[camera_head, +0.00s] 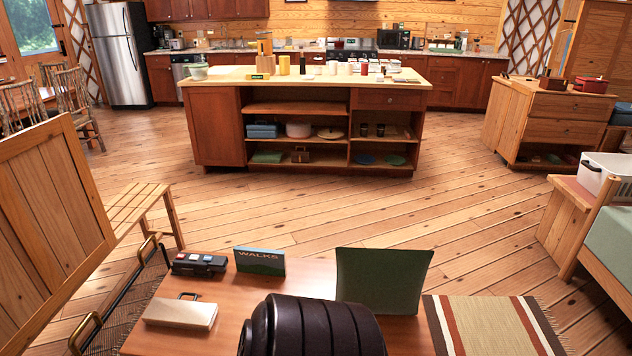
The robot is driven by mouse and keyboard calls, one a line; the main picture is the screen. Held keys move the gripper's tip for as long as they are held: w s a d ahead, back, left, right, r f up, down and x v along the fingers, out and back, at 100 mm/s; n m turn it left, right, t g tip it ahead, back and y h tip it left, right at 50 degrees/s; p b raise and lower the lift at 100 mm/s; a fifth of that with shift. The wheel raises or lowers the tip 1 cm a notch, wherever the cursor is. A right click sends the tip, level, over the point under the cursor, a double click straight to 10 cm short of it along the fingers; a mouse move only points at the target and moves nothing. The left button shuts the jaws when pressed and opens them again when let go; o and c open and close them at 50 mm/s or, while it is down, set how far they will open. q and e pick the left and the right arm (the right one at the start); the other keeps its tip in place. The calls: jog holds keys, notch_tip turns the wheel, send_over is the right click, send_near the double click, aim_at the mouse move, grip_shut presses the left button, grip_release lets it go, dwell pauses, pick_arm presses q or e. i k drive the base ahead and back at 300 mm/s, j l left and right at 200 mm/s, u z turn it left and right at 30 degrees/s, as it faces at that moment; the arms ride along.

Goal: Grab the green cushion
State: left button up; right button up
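A dark green, flat, squarish thing (384,281) stands upright at the right part of the near wooden table (225,320). It looks like the green cushion, with its top tilted slightly and its lower edge at the tabletop. A dark ribbed rounded shape in front of it covers part of its lower left side. A folded green cloth-like thing (267,157) lies on the lower shelf of the island. Neither of my grippers shows in the head view.
The near table also holds a green "WALKS" book (260,262), a black device (199,264) and a pale box (180,313). A wooden panel (48,225) and bench (138,203) stand left. A striped rug (488,325) lies right. Floor toward the island (215,130) is clear.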

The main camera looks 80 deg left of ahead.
aim_at(386, 282)
jog(key=u, duration=2.15)
jog(key=i+u, duration=0.1)
